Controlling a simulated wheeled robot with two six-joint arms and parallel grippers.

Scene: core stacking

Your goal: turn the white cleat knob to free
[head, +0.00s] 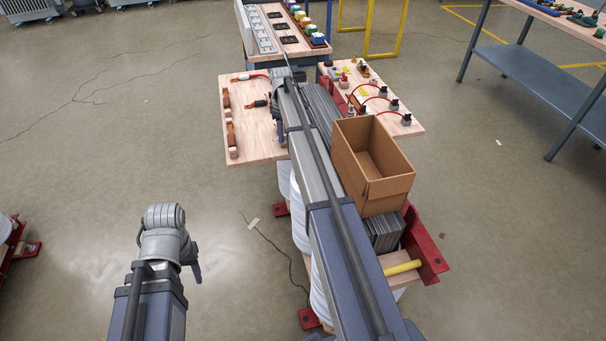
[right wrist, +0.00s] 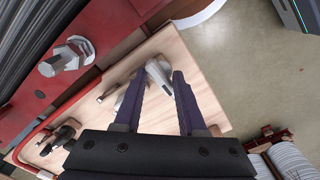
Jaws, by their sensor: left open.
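A white-grey knob (right wrist: 158,72) shows in the right wrist view near the edge of a wooden board (right wrist: 182,58); I take it for the white cleat knob. My right gripper (right wrist: 157,76) has its two dark fingers apart, with the knob between or just beyond the tips, closer to the right-hand finger. I cannot tell whether they touch. In the head view my right gripper (head: 279,132) is over the right edge of the left wooden board (head: 255,143), largely hidden by my arm. My left gripper (head: 196,270) hangs over bare floor, away from the board, open and empty.
Orange-brown cleats (head: 230,133) line the left board's left edge. A cardboard box (head: 372,165) stands on the laminated core beside my right arm. A red frame with a bolt (right wrist: 67,56) is close to the right gripper.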

